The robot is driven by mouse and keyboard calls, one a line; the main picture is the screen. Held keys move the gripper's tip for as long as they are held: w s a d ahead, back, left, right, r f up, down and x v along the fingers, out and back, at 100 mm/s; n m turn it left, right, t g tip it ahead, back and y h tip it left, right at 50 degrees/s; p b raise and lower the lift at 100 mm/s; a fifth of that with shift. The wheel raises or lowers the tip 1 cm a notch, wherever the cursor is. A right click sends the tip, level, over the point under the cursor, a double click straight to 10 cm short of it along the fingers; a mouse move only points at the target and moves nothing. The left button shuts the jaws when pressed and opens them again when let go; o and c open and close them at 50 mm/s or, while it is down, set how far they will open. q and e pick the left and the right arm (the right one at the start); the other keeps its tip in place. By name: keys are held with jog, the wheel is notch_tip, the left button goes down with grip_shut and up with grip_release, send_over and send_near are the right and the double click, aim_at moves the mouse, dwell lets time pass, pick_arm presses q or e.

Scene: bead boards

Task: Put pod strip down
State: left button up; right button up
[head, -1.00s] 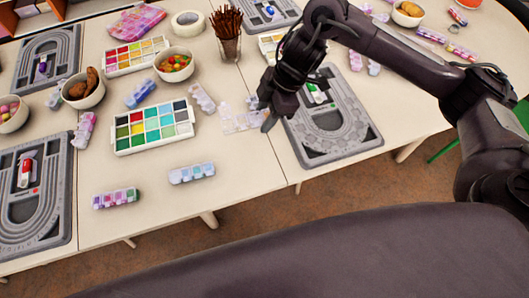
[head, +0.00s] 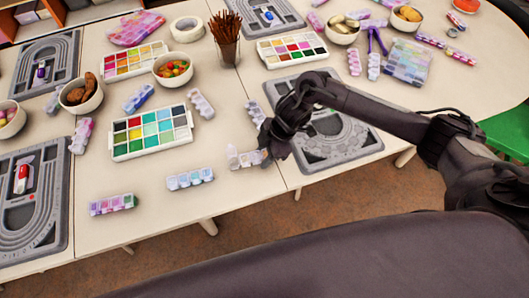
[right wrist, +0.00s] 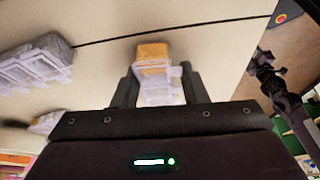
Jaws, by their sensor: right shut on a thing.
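My right gripper (head: 263,156) is shut on a pale pod strip (head: 242,158), which shows white cups and an orange part between the fingers in the right wrist view (right wrist: 154,70). The strip is low over the front of the table, near the seam between two tabletops. I cannot tell whether it touches the surface. The fingers hide part of the held strip. My left gripper is not in view.
A grey bead board (head: 335,150) lies partly under my right arm. A cup of brown sticks (head: 228,48) stands at the back. Bare tabletop surrounds the front strips.

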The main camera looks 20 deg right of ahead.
jog(key=shift+f, duration=0.2)
jog(key=o, duration=1)
jog(key=shift+c, duration=0.2)
jog(key=shift+d+r, duration=0.1)
jog(key=shift+r, duration=0.4)
jog(key=v, duration=1.1)
jog(key=shift+r, duration=0.25)
